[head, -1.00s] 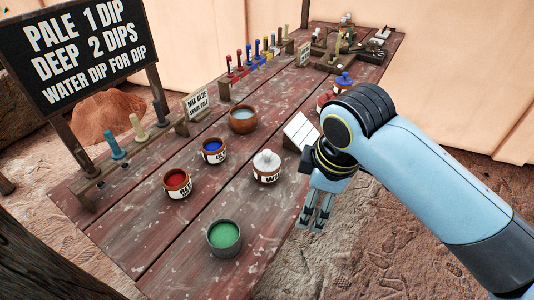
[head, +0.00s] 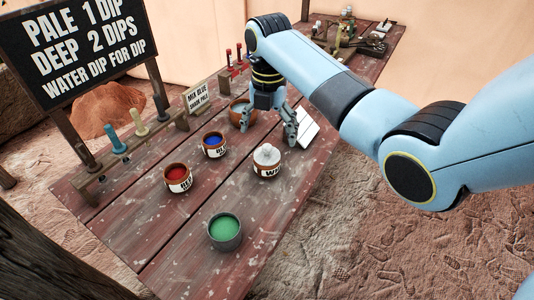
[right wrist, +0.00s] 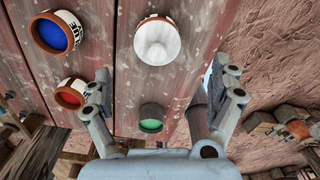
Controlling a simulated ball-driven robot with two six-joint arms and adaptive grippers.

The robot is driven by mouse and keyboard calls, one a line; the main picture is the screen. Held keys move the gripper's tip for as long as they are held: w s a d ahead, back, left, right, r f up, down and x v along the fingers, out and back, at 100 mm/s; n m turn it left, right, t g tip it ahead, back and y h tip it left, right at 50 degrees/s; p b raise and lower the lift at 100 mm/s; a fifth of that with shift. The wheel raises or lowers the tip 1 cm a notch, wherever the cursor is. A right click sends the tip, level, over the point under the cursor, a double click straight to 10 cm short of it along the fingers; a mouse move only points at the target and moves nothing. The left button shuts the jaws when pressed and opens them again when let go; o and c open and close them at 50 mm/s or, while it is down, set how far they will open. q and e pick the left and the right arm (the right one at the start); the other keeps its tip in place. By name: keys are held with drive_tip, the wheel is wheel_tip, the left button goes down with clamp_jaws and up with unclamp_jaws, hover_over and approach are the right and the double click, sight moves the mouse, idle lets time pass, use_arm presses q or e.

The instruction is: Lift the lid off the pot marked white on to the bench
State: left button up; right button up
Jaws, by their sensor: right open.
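The pot marked white (head: 267,170) stands on the bench (head: 185,233), an orange-brown pot with a pale label. Its white knobbed lid (head: 267,154) is on top. In the right wrist view the lid (right wrist: 157,42) shows from above, beyond the fingertips and roughly midway between them. My right gripper (head: 268,134) is open and empty, above the bench behind the white pot in the head view. It also shows in the right wrist view (right wrist: 166,82), fingers spread wide. My left gripper is not in view.
Open pots of red (head: 177,178) and blue (head: 214,145) stand left of the white pot. A green cup (head: 224,232) stands nearer the front. A water bowl (head: 243,113) is close to my right gripper, and a tilted white board (head: 307,129) stands right.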

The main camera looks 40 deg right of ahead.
sight(267, 146)
drive_tip(key=f, duration=0.6)
drive_tip(key=shift+w+a+f, duration=0.1)
drive_tip(key=shift+w+f, duration=0.1)
drive_tip(key=shift+f, duration=0.15)
drive_tip(key=c, duration=1.2)
drive_tip(key=shift+r, duration=0.1)
drive_tip(key=shift+r, duration=0.6)
wheel_tip(267, 146, up, 3)
drive_tip(key=shift+r, duration=0.1)
drive_tip(key=s+d+r, duration=0.4)
drive_tip(key=s+d, duration=0.1)
drive_tip(key=s+d+r, duration=0.2)
drive_tip(key=s+d, duration=0.1)
drive_tip(key=shift+s+d+r, duration=0.15)
drive_tip(key=shift+d+r, duration=0.05)
drive_tip(key=shift+r, duration=0.05)
